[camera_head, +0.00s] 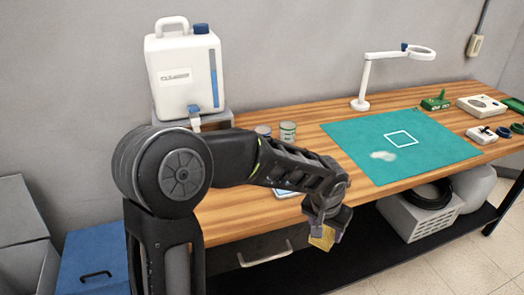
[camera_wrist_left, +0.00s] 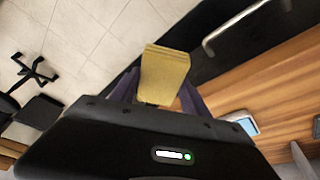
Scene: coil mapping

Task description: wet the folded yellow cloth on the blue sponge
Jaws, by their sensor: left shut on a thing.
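The folded yellow cloth (camera_head: 322,238) is in my left gripper (camera_head: 328,222), in front of the table's front edge in the head view. In the left wrist view the yellow cloth (camera_wrist_left: 163,75) stands out from between the shut fingers. The blue sponge (camera_wrist_left: 241,122) shows as a small blue patch in a pale-rimmed dish on the wooden table, apart from the cloth. In the head view my left arm hides most of this dish (camera_head: 286,193). My right gripper is in neither view.
A white jug with a tap (camera_head: 186,75) stands on a grey stand at the back left, with small cans (camera_head: 288,132) beside it. A teal mat (camera_head: 440,145) with a whitish patch lies to the right. A drawer handle (camera_head: 265,255) sticks out below the table edge.

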